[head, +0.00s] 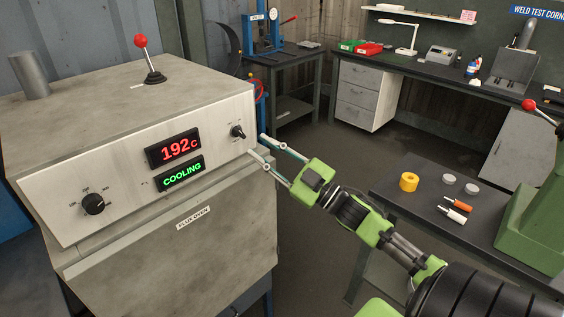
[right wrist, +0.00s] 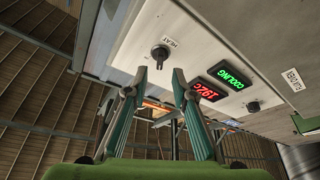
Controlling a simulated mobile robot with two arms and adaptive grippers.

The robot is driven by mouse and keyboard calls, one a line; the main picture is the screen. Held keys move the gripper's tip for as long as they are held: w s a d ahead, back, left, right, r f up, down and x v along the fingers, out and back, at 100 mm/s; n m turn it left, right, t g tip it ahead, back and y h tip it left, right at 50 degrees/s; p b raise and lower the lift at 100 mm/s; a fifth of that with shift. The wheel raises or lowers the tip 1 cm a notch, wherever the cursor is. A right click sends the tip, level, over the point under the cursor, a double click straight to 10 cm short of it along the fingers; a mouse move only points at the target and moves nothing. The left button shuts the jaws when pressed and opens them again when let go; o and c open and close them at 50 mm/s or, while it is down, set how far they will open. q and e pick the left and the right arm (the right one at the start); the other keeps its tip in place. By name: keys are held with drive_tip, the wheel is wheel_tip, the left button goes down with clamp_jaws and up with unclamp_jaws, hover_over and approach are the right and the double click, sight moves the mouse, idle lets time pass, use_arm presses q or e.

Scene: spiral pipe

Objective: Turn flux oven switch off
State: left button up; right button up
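The flux oven (head: 170,240) stands at the left in the head view. Its front panel has a red display reading 192c (head: 174,148) and a green display reading COOLING (head: 181,171). The black switch (head: 237,131) is near the panel's right end; the right wrist view shows this switch (right wrist: 160,53) beside a HEAT label. My right gripper (head: 257,146) is open and empty at the panel's right end, to the right of and below the switch. In the right wrist view its fingertips (right wrist: 160,75) are spread just short of the switch, seemingly not touching it. My left gripper is not visible.
A black dial (head: 93,204) sits at the panel's left. A red-knobbed lever (head: 149,62) and a pipe (head: 31,75) rise from the oven top. A dark table (head: 420,200) with a yellow ring and small parts stands at the right. Floor shows between oven and tables.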

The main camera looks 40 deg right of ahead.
drive_tip(key=v, duration=0.6)
idle(0.4)
